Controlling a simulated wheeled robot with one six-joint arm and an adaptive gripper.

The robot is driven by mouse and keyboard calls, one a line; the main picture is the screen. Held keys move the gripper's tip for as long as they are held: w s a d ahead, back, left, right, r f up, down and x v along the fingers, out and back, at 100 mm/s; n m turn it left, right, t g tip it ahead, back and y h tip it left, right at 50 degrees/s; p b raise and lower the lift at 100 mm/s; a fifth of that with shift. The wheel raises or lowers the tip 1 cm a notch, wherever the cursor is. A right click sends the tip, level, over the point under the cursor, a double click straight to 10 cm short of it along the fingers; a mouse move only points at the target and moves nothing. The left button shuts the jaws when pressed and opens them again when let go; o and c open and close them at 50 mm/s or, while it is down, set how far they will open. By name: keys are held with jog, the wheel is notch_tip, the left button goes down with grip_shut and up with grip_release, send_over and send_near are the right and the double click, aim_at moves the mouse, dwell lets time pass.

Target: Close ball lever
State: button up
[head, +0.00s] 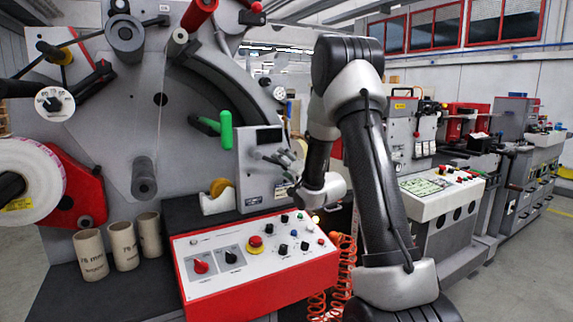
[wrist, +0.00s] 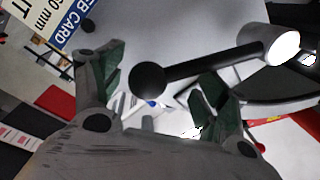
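The ball lever shows in the wrist view as a black ball (wrist: 147,79) on a dark rod, which runs up and right to a pale round hub (wrist: 268,46). My gripper (wrist: 160,78) is open, with one green-padded finger left of the ball and the other to its right, below the rod. The ball appears between the fingers; I cannot tell whether either touches it. In the head view my gripper (head: 284,160) is beside the grey box with a small display (head: 262,180), and I cannot make out the ball lever there.
A red-edged control panel (head: 255,255) stands below my gripper. A green handle (head: 226,130) and a tape roll (head: 217,195) are to its left. Several cardboard cores (head: 122,245) and a label roll (head: 30,180) are farther left. An orange coiled hose (head: 345,265) hangs right of the panel.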

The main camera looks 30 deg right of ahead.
jog(key=shift+a, duration=0.2)
jog(key=shift+s, duration=0.1)
jog(key=s+d+f, duration=0.1)
jog(key=s, duration=1)
jog(key=shift+s+d, duration=0.15)
jog(key=shift+s, duration=0.2)
